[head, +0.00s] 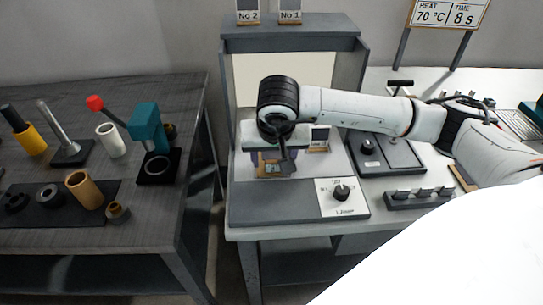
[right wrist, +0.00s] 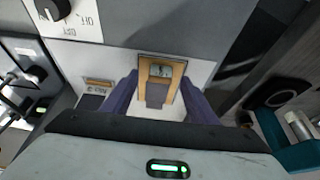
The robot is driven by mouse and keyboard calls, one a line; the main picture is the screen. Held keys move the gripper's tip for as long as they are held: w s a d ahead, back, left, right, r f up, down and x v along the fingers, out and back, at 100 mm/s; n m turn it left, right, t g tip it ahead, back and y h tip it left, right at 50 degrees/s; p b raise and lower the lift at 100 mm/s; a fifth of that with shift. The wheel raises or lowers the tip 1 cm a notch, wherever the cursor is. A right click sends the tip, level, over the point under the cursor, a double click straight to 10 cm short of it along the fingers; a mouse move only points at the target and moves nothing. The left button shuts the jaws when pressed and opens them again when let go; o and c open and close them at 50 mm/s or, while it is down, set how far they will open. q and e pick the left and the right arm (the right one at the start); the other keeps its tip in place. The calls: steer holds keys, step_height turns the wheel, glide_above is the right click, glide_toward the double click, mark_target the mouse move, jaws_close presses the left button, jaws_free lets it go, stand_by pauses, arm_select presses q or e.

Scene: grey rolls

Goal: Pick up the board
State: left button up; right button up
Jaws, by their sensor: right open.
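The board (right wrist: 178,70) is a small orange-tan piece with a grey part on it, on the pale surface inside the grey machine. It shows partly under my right gripper in the head view (head: 271,170). My right gripper (right wrist: 160,88) is open, with one purple finger on each side of the board. Contact between fingers and board cannot be made out. In the head view my right gripper (head: 270,160) points down inside the machine, partly hidden by its own wrist. My left gripper is out of view.
The grey machine (head: 293,210) has side walls, a back panel and a front knob (head: 341,192). A small labelled stand (head: 319,138) is right of the gripper. A dark table (head: 50,237) with several tools and rings is at left; a sign (head: 447,13) is at back right.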

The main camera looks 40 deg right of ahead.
steer(key=shift+x, duration=0.9)
steer(key=shift+c, duration=0.4)
steer(key=c, duration=1.1)
steer(key=shift+r, duration=0.15)
